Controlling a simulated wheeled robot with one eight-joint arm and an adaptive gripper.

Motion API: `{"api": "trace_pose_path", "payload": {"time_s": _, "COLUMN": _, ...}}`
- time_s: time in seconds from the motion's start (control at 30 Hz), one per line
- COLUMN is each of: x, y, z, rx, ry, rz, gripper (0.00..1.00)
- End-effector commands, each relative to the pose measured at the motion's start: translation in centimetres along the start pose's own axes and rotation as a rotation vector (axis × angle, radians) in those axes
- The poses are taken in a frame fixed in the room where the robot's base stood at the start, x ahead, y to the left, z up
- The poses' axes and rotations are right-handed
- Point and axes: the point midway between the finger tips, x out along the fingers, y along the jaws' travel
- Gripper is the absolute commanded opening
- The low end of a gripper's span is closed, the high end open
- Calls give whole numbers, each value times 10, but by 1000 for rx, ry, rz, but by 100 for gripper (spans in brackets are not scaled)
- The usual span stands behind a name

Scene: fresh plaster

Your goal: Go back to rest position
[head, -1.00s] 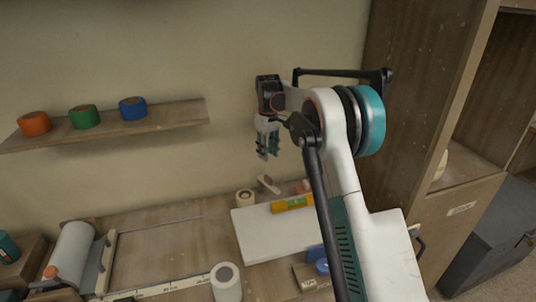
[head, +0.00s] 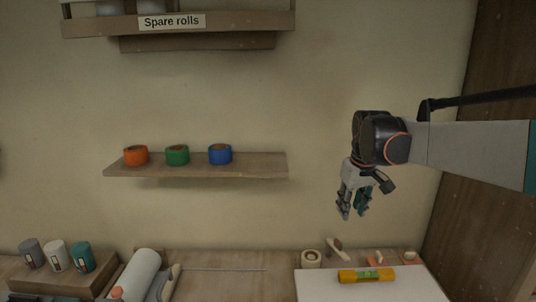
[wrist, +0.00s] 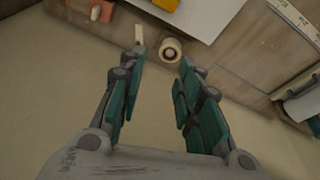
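My gripper (head: 352,203) hangs pointing down in front of the wall, above the back of the worktable and to the right of the wall shelf. In the wrist view my gripper (wrist: 157,85) has its two teal-padded fingers apart with nothing between them. Beyond the fingertips lies the table's back edge with a cream tape roll (wrist: 170,50). The fingers touch nothing that I can see.
A shelf (head: 250,167) holds orange (head: 135,155), green (head: 177,155) and blue (head: 220,154) tape rolls. Below are a white board (head: 330,288) with a yellow level (head: 366,276), and a large roll (head: 137,275). A tall wooden cabinet (head: 480,215) stands right. The wall between is clear.

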Motion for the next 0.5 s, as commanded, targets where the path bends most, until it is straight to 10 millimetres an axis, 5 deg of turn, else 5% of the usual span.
{"api": "trace_pose_path", "payload": {"time_s": 0.2, "x": -27, "y": -23, "z": 60, "rx": 49, "ry": 75, "rz": 17, "gripper": 32}}
{"api": "trace_pose_path", "payload": {"time_s": 0.5, "x": -40, "y": -54, "z": 146, "rx": 117, "ry": 180, "rz": 31, "gripper": 32}}
